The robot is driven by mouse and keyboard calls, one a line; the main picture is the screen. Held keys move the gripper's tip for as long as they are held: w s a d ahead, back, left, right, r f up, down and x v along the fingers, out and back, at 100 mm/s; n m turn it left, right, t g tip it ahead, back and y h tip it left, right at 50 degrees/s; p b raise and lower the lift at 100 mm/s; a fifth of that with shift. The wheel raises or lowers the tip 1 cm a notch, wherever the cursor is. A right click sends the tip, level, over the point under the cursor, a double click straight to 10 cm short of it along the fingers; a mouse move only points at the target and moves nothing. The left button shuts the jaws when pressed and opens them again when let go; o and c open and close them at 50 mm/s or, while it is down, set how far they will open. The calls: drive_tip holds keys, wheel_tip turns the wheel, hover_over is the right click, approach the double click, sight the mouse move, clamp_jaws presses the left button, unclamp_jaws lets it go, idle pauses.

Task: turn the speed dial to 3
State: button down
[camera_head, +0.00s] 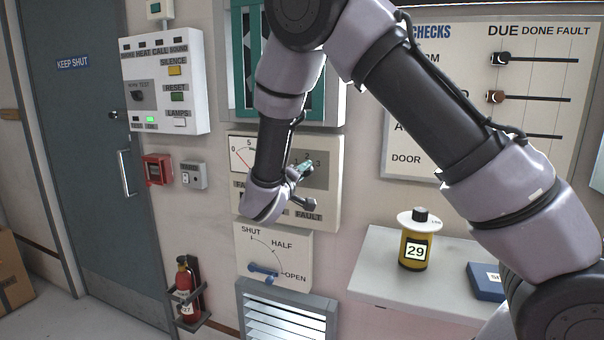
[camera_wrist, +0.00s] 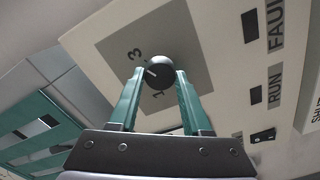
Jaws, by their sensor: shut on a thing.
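The speed dial (camera_wrist: 157,74) is a round black knob with a short white mark, on a grey square plate (camera_wrist: 195,45) of a cream panel. My gripper (camera_wrist: 160,76) has its two green fingers on either side of the knob, shut on it. In the wrist view a 3 shows up and left of the knob and a 1 below it. The white mark points left, between those two numbers; the left finger covers part of that area. In the head view my gripper (camera_head: 302,170) is at the panel (camera_head: 328,205), and my wrist hides the knob.
Beside the dial are a needle gauge (camera_head: 242,154) and RUN and FAULT labels. Below is a SHUT/HALF/OPEN lever (camera_head: 263,269). A shelf (camera_head: 373,270) at right holds a yellow canister (camera_head: 414,250) and a blue box (camera_head: 486,282). A fire extinguisher (camera_head: 185,280) stands lower left.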

drive_tip(key=shift+c, duration=1.8)
unclamp_jaws()
drive_tip(key=v, duration=1)
drive_tip(key=shift+s, duration=0.4)
drive_tip(key=shift+a, duration=0.1)
